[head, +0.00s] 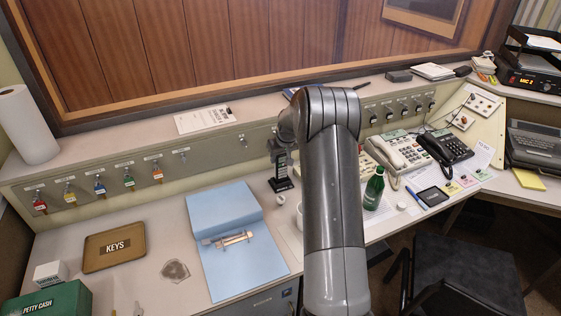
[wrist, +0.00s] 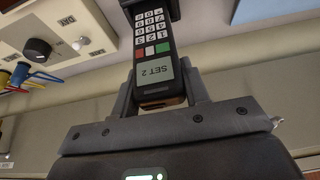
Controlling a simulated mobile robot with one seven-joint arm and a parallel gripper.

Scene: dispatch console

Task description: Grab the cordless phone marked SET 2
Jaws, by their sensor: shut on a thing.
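The cordless phone marked SET 2 (wrist: 155,72) is black, with a grey label, white number keys, and a red and a green key. In the wrist view its label end lies between the two fingers of my gripper (wrist: 160,95), which is shut on it. In the head view my arm covers much of the middle. A dark upright handset (head: 281,166) shows just left of the arm, by the console face, with a dark foot at the desk. My gripper is mostly hidden there, and I cannot tell if the handset's lower end touches anything.
A blue binder (head: 225,215) lies open on the desk left of my arm. A green bottle (head: 374,190) stands right of it. Two desk phones (head: 399,154) (head: 445,146) are further right. A KEYS tray (head: 115,247) and green cash box (head: 48,300) are at left.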

